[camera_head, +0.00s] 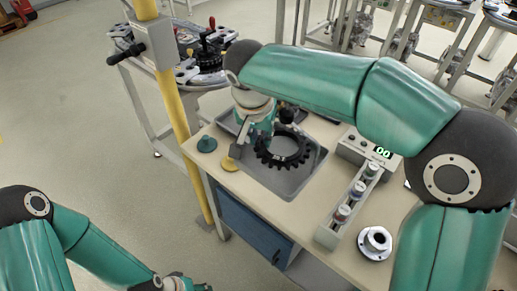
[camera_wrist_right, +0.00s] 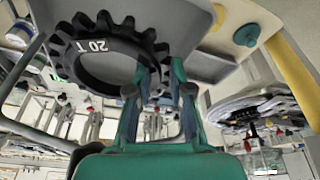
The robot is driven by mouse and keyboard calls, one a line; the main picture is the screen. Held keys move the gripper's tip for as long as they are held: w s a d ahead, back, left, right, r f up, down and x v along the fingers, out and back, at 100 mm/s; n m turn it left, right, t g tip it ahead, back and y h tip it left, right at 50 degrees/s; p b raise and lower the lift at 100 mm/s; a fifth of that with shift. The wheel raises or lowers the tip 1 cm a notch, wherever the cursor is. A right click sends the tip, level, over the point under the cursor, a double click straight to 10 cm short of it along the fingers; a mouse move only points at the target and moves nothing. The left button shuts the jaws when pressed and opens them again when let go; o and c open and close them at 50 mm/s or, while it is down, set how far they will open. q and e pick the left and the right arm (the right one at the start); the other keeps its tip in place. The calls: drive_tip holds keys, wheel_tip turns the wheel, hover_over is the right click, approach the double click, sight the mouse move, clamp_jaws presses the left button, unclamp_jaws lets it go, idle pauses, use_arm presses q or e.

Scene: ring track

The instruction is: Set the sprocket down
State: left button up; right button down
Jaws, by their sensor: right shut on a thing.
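The sprocket (camera_head: 287,162) is a black toothed ring. In the head view it is over the grey tray (camera_head: 303,187) on the workbench; I cannot tell whether it touches the tray floor. In the right wrist view the sprocket (camera_wrist_right: 97,68) shows a white "20 T" mark and lies near the grey tray (camera_wrist_right: 205,62). My right gripper (camera_head: 264,138) is shut on the sprocket's rim; its green fingers (camera_wrist_right: 164,78) show at the ring's edge in the wrist view. My left gripper (camera_head: 188,284) is at the bottom edge, mostly cut off.
A green knob (camera_head: 207,144) and a yellow one (camera_head: 229,164) stand left of the tray. A rack of small jars (camera_head: 350,202), a display box (camera_head: 367,150) and a metal flange (camera_head: 375,241) are to the right. A yellow post (camera_head: 181,120) stands at the bench's left.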

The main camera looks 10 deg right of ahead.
drive_tip(key=shift+f, duration=2.15)
drive_tip(key=c, duration=1.3)
unclamp_jaws()
drive_tip(key=v, duration=1.2)
